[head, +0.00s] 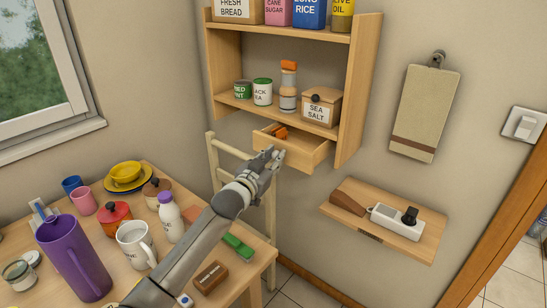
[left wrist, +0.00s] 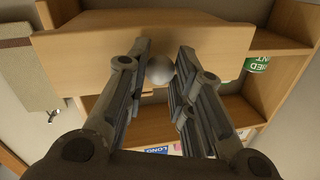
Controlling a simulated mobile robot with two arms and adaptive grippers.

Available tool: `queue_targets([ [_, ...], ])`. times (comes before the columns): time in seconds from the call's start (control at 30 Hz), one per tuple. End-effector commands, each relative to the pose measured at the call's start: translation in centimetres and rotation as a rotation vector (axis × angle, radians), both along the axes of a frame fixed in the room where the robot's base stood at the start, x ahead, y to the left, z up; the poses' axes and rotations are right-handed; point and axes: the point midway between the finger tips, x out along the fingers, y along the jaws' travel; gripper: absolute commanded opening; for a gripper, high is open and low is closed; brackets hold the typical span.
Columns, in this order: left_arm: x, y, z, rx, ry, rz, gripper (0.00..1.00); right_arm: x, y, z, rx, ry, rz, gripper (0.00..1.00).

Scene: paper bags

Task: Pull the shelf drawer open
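The shelf drawer (head: 302,158) is a light wooden box under the wall shelf. It stands partly open in the head view, and an orange item (head: 280,132) shows inside it. My left gripper (head: 270,155) is at the drawer front. In the left wrist view, the drawer front (left wrist: 90,52) spans the upper part, and a round pale knob (left wrist: 160,70) sits between the two fingers of my left gripper (left wrist: 162,62). The fingers appear to touch the knob on both sides. My right gripper is not in view.
The wall shelf (head: 360,90) holds cans, a bottle and a salt box (head: 321,107) above the drawer. A table (head: 190,285) with a purple pitcher (head: 75,258), mugs and a pot lies below my left arm. A small wall ledge (head: 400,240) is at right.

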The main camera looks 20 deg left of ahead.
Motion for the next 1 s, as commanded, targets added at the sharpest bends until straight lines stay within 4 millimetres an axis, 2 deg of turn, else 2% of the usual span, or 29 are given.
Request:
queue_targets([
  [0.03, 0.0, 0.0, -0.1, 0.001, 0.001, -0.001, 0.28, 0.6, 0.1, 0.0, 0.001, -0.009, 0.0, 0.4],
  [0.17, 0.0, 0.0, -0.1, 0.001, 0.001, -0.001, 0.44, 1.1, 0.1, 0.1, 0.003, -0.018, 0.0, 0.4],
  [0.2, 0.0, 0.0, -0.1, 0.001, 0.001, -0.001, 0.45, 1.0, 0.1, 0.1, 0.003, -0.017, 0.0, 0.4],
  [0.57, -0.3, 0.0, -0.1, 0.0, 0.001, -0.001, 0.45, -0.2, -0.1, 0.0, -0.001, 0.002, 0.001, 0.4],
  [0.77, -2.3, 0.3, -0.2, -0.001, 0.002, -0.001, 0.45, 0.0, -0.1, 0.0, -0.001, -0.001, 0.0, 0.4],
  [1.0, -6.2, 0.9, -0.2, 0.0, 0.002, -0.002, 0.45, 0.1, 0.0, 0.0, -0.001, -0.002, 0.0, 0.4],
])
